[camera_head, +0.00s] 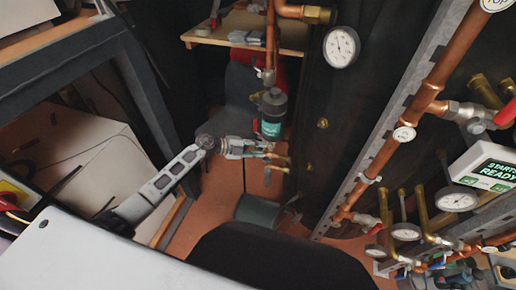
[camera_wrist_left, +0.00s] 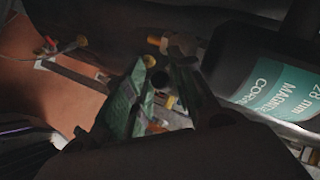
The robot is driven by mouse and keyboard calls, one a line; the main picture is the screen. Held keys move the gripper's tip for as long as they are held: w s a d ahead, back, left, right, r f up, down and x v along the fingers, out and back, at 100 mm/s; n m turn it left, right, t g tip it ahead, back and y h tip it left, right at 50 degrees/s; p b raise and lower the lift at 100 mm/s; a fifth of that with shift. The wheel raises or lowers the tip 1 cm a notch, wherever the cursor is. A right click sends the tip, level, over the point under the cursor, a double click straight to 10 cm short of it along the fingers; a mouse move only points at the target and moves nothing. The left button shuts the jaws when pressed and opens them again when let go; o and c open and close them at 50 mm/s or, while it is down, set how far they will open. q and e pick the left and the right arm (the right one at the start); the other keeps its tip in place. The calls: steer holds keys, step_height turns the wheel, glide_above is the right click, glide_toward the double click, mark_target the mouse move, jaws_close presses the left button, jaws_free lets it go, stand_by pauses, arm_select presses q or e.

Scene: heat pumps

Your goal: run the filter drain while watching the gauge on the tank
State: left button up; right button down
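The filter (camera_head: 272,113) is a dark canister with a teal label on a copper pipe in the head view; its label fills the right of the left wrist view (camera_wrist_left: 275,85). Brass fittings (camera_head: 279,159) show just below it. My left gripper (camera_head: 262,149) is at these fittings, under the filter. In the wrist view its fingers (camera_wrist_left: 158,95) are around or beside a small dark round part; contact and grip are unclear. The round white gauge (camera_head: 341,46) faces me on the dark tank (camera_head: 322,150); its reading is too small to tell. My right gripper is not visible.
A grey-green bucket (camera_head: 257,211) stands on the floor below the filter. A wooden shelf (camera_head: 205,37) is behind; a dark frame (camera_head: 140,85) stands left.

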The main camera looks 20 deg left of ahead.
arm_select(q)
steer(key=shift+o, duration=0.5)
steer(key=shift+r, duration=0.1)
steer(key=shift+a, duration=0.15)
steer(key=v, duration=0.7)
steer(key=shift+s+a+r, duration=0.15)
steer(key=shift+a+r, duration=0.05)
steer(key=shift+a, duration=0.05)
steer(key=shift+f, duration=0.1)
stand_by(2.2)
